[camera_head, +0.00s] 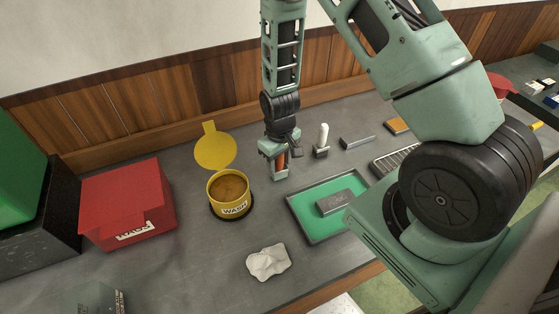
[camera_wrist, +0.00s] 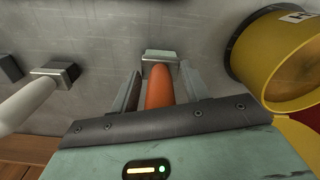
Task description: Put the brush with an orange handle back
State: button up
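The brush's orange handle (camera_wrist: 159,88) shows in the wrist view between the fingers of my gripper (camera_wrist: 160,85), with a grey metal block (camera_wrist: 160,56) at its far end. Narrow gaps show between the handle and both fingers, so my gripper looks open around it. In the head view my gripper (camera_head: 277,163) points down low over the bench, right of the yellow can, and a bit of the orange handle (camera_head: 282,160) shows between the fingers. The near end of the handle is hidden by my gripper. Whether the block touches the bench is unclear.
A yellow WASH can (camera_head: 230,207) with its lid raised stands left of my gripper; it also shows in the wrist view (camera_wrist: 262,65). A white-handled brush (camera_head: 322,138) stands to the right. A green-floored tray (camera_head: 297,204) holds a grey block (camera_head: 335,203). A crumpled cloth (camera_head: 267,262) lies in front.

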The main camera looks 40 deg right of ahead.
jog(key=shift+r, duration=0.15)
notch_tip(320, 180, up, 12)
jog(key=b, duration=0.2)
jog(key=shift+f+b, duration=0.2)
jog(key=shift+b, duration=0.15)
jog(key=s+a+r+n, duration=0.1)
jog(key=s+a+r, duration=0.2)
jog(key=a, duration=0.3)
jog(key=s+a+r+n, duration=0.2)
jog(key=s+a+r, duration=0.1)
jog(key=a+r, duration=0.15)
jog(key=s+a+r+n, duration=0.1)
jog(key=s+a+r, duration=0.1)
jog(key=s+a, duration=0.2)
jog(key=s+a+r+n, duration=0.2)
jog(key=s+a, duration=0.2)
jog(key=s, duration=0.6)
jog(key=shift+s+r+n+y, duration=0.3)
jog(key=shift+s+r, duration=0.05)
jog(key=shift+r, duration=0.05)
jog(key=shift+f, duration=0.1)
notch_tip(320, 180, down, 3)
jog(key=b, duration=0.3)
